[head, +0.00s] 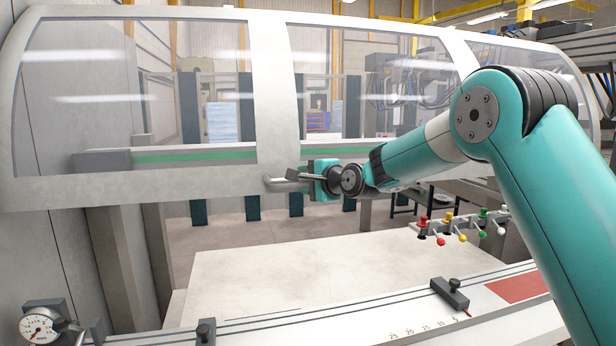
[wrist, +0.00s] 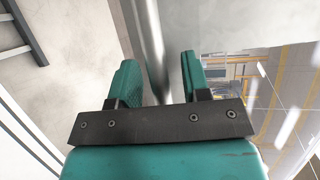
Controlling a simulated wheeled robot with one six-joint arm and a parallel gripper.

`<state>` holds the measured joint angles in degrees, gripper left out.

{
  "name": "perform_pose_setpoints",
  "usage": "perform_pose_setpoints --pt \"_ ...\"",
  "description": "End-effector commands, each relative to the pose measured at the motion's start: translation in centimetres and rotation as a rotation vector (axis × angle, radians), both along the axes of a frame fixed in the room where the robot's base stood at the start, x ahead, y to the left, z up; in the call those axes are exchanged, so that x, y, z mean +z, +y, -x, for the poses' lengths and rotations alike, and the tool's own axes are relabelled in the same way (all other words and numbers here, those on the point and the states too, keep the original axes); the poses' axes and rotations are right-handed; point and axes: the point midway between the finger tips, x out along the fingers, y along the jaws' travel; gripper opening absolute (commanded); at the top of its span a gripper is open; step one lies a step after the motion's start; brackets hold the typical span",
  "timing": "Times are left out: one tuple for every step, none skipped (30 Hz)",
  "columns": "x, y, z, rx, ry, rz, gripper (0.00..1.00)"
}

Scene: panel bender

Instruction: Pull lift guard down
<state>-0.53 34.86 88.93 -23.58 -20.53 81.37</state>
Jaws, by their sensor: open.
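The lift guard (head: 270,100) is a wide white frame with clear panes, hanging above the machine table in the head view. A short metal handle (head: 283,182) sits on its lower rail. My gripper (head: 306,180) is at this handle, reaching in from the right. In the wrist view the two teal fingers (wrist: 158,85) are apart, and the handle bar (wrist: 151,45) runs between them.
Below the guard lies a pale flat table (head: 290,270) with a scale rail and a black stop (head: 450,293). Several coloured levers (head: 461,236) stand at its right. A dial gauge (head: 40,328) is at lower left. Space between guard and table is open.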

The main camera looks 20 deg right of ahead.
Motion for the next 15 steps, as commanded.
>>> perform_pose_setpoints --pt "-0.01 0.0 -0.02 0.0 0.0 0.0 0.43" --pt "-0.01 0.0 -0.02 0.0 0.0 0.0 0.43" --pt "-0.02 -0.01 -0.01 0.0 0.0 0.0 0.43" --pt "-0.03 -0.02 0.0 0.0 0.0 0.0 0.43" --pt "-0.03 -0.02 0.0 0.0 0.0 0.0 0.43" --pt "-0.03 -0.03 0.0 0.0 0.0 0.0 0.39" --pt "-0.03 -0.03 0.0 -0.001 0.0 0.0 0.32" --pt "-0.03 -0.04 0.01 -0.001 0.0 0.0 0.25" --pt "-0.03 -0.04 0.01 -0.001 0.0 0.0 0.16" --pt "-0.03 -0.06 0.01 -0.001 0.0 0.0 0.09" --pt "-0.03 -0.06 0.01 -0.001 0.0 0.0 0.02" --pt "-0.03 -0.06 0.01 -0.001 0.0 0.0 0.0" --pt "-0.03 -0.06 0.01 -0.001 0.0 0.0 0.0" --pt "-0.03 -0.07 0.02 -0.001 0.0 0.0 0.0" --pt "-0.04 -0.07 0.02 -0.001 0.001 0.001 0.0"
